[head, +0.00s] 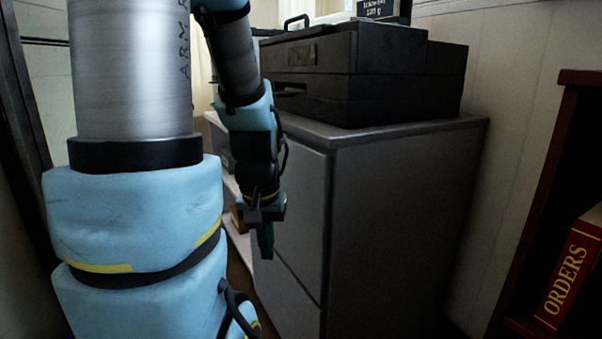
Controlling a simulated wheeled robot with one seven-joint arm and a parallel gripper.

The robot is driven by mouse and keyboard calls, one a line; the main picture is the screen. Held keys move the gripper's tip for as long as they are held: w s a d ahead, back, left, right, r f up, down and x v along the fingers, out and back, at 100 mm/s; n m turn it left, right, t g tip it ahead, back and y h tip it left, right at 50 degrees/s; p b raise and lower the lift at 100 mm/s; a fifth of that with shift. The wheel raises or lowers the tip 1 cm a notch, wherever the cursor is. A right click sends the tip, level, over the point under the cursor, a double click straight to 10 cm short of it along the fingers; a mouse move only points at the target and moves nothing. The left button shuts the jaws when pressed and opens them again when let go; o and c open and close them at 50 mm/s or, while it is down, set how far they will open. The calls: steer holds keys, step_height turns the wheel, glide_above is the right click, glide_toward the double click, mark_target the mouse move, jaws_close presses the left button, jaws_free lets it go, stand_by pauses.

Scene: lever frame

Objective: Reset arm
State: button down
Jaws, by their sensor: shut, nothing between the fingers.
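My arm hangs down at the left and centre of the head view, with blue padding and grey tube links. My gripper (264,240) points downward in front of the grey cabinet's left side. Its green fingers are together, with nothing seen between them. No lever frame can be made out in this view.
A grey cabinet (400,220) stands at the centre right with a black printer-like machine (365,72) on top. A small black sign (380,8) stands on the machine. A dark shelf (550,150) at the right holds a red book (570,275) marked ORDERS. A pale wall (510,60) is behind.

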step_height(320, 180, up, 36)
steer(key=p, duration=3.6)
steer(key=shift+f, duration=0.25)
